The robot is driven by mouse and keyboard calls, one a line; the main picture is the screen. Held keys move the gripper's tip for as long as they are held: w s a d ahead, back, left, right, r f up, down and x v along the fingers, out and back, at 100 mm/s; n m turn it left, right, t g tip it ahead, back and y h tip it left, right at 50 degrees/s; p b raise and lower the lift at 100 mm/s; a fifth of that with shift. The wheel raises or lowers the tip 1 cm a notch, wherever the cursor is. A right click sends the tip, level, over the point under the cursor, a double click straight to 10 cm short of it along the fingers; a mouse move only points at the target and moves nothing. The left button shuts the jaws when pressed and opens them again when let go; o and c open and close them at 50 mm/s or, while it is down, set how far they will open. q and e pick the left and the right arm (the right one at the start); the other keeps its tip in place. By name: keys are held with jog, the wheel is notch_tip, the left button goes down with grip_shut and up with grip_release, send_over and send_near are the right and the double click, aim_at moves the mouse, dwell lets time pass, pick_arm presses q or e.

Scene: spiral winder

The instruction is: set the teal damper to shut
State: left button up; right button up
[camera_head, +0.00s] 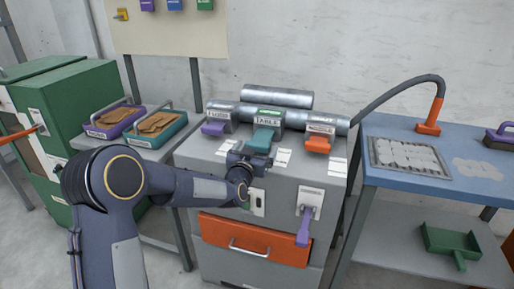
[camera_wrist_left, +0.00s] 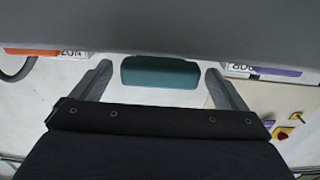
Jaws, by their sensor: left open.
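The teal damper (camera_head: 262,139) is the middle one of three damper handles on top of the grey cabinet (camera_head: 190,152), under a label that reads TABLE. Its handle sticks out toward me and slopes down. My left gripper (camera_head: 251,160) is just in front of the teal handle and low against it. In the left wrist view the teal handle (camera_wrist_left: 160,72) lies between the two spread fingers of the open gripper (camera_wrist_left: 160,85), with a gap on each side. The fingertips are partly hidden in the head view. My right gripper is in neither view.
A purple damper (camera_head: 214,129) is left of the teal one and an orange damper (camera_head: 318,144) is right. A purple lever (camera_head: 303,236) hangs on the cabinet front beside an orange drawer (camera_head: 255,240). A blue table (camera_head: 400,180) stands at the right.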

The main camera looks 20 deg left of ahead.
aim_at(260, 141)
pick_arm(q)
jog(key=shift+w, duration=0.75)
jog(key=c, duration=1.4)
jog(key=shift+w, duration=0.25)
jog(key=w+b, duration=0.1)
jog(key=w, duration=0.1)
jog(key=shift+w, duration=0.4)
jog(key=shift+s, duration=0.2)
jog(key=o, duration=1.4)
